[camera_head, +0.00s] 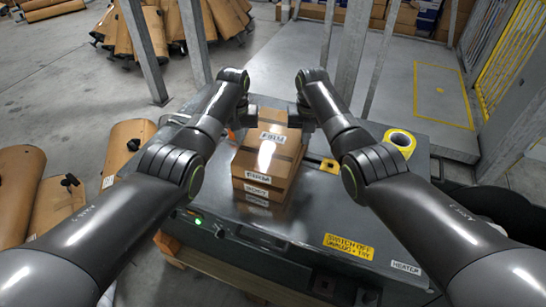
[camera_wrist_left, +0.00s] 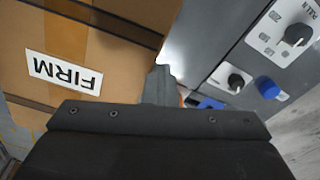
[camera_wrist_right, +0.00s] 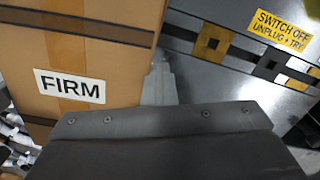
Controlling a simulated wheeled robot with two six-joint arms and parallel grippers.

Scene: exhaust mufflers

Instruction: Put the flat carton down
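A brown carton with dark bands and a white FIRM label (camera_head: 272,137) is between my two grippers over the grey bench, at the stack of cartons (camera_head: 258,189). Whether it rests on the stack cannot be told. The carton also shows in the left wrist view (camera_wrist_left: 108,58) and the right wrist view (camera_wrist_right: 105,52). My left gripper (camera_wrist_left: 158,80) is at one side of it, fingers together. My right gripper (camera_wrist_right: 160,80) is at the opposite side, fingers together. Neither has the carton between its own fingers; firm contact cannot be confirmed.
A yellow tape roll (camera_head: 400,142) lies at the back right, and a yellow warning label (camera_head: 349,246) is near the front. Metal posts (camera_head: 352,50) rise behind the bench.

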